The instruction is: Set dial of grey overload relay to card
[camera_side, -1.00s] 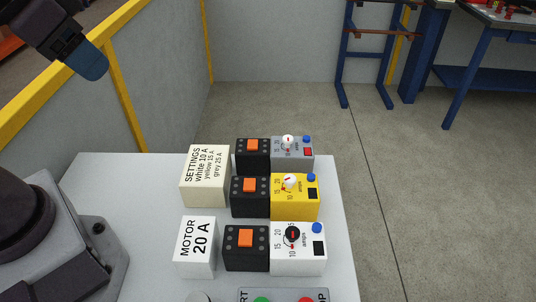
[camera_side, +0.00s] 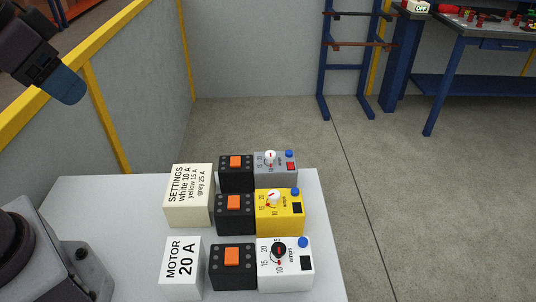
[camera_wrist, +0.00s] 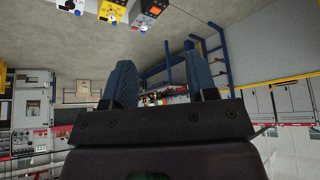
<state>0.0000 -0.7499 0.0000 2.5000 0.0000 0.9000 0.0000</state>
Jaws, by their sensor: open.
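The grey overload relay (camera_side: 282,172) is the farthest of three relays on the table, with a white dial (camera_side: 270,157), a blue button and a red square. The yellow relay (camera_side: 290,220) with its white dial is in the middle, and the white relay (camera_side: 293,282) with a black dial is nearest. The settings card block (camera_side: 188,212) stands at left and reads white 10 A, yellow 15 A, grey 25 A. My gripper (camera_side: 72,92) is high at upper left, away from the relays. In the wrist view its two blue fingers (camera_wrist: 164,85) are apart and empty.
Black blocks with orange buttons (camera_side: 234,285) adjoin each relay on the left. A motor block (camera_side: 180,288) reading 20 A stands at front left. The table (camera_side: 110,215) is clear left of the cards. A yellow-framed partition (camera_side: 103,100) stands behind.

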